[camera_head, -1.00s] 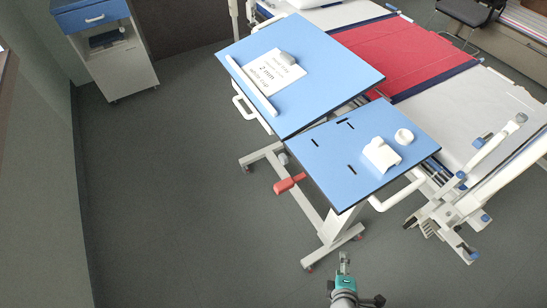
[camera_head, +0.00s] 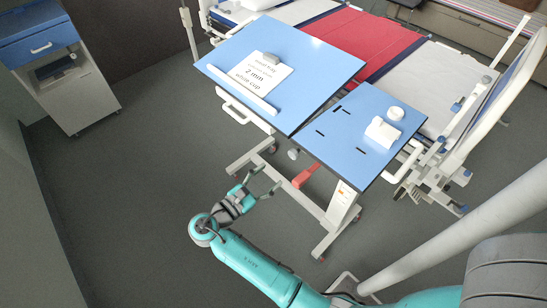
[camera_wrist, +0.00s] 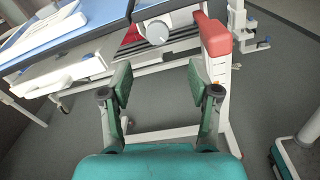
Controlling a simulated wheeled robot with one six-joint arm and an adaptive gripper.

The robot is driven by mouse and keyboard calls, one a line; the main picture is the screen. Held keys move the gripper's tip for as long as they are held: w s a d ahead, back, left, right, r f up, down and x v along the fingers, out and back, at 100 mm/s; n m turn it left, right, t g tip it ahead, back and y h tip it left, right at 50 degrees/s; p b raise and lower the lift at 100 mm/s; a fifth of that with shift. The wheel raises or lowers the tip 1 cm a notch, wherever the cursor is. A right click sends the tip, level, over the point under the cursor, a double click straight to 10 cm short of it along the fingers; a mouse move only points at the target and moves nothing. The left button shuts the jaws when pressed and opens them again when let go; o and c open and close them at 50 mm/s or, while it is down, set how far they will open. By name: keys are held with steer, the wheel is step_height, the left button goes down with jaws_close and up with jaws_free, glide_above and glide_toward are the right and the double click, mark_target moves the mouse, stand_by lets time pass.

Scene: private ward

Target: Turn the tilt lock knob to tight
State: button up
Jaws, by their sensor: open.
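The tilt lock knob is a round, pale grey knob (camera_wrist: 157,32) under the edge of the blue overbed table, at the upper middle of the wrist view. In the head view it looks like a small grey knob (camera_head: 293,154) below the gap between the two blue table tops. Its setting marks are too small to read. My gripper (camera_head: 264,178) is open and empty, to the left of the knob in the head view. In the wrist view the knob lies beyond and above the gap between my fingers (camera_wrist: 160,82), not touched.
A red lever (camera_head: 306,175) sits right of the knob and also shows in the wrist view (camera_wrist: 214,36). The tilted blue top (camera_head: 318,62) holds a sign card (camera_head: 262,77). The flat blue top (camera_head: 345,135) holds white items. Floor (camera_head: 130,190) at left is clear.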

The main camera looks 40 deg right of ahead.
mark_target(292, 155)
steer(key=d, duration=1)
steer(key=shift+w+r, duration=0.4)
steer(key=c, duration=1.2)
